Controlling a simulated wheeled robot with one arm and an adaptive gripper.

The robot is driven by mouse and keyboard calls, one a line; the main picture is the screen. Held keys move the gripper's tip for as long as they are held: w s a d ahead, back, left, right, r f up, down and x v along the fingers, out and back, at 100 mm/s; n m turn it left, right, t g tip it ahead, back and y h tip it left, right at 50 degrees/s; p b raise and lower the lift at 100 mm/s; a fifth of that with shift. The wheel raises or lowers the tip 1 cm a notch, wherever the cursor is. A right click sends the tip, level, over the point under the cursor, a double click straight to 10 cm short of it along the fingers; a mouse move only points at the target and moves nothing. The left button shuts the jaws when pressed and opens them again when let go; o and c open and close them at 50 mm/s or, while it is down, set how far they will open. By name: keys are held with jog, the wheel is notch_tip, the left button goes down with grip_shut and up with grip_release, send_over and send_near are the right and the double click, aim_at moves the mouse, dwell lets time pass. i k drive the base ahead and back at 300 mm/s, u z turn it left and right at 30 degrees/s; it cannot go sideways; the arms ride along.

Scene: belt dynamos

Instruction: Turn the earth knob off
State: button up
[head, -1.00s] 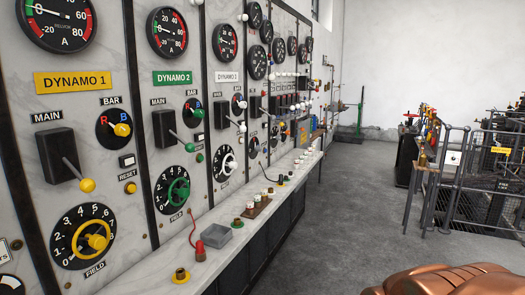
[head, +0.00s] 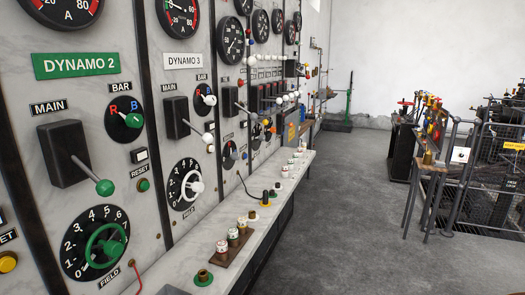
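A long marble switchboard (head: 200,130) runs along the left side and away into the distance. No knob that I can read as earth shows; labels on the far panels are too small. Nearer are the green Dynamo 2 bar knob (head: 132,120) and the white Dynamo 3 bar knob (head: 209,99). My gripper is not in view.
A narrow ledge (head: 178,272) below the board holds a green-based terminal (head: 203,277) and a wooden block with several fuses (head: 232,246). Grey floor (head: 340,215) is open to the right of it. A railing (head: 462,185) and a wooden stand (head: 430,178) are at right.

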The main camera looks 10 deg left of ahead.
aim_at(235, 156)
jog(key=u, duration=0.35)
jog(key=i, duration=1)
jog(key=u, duration=0.7)
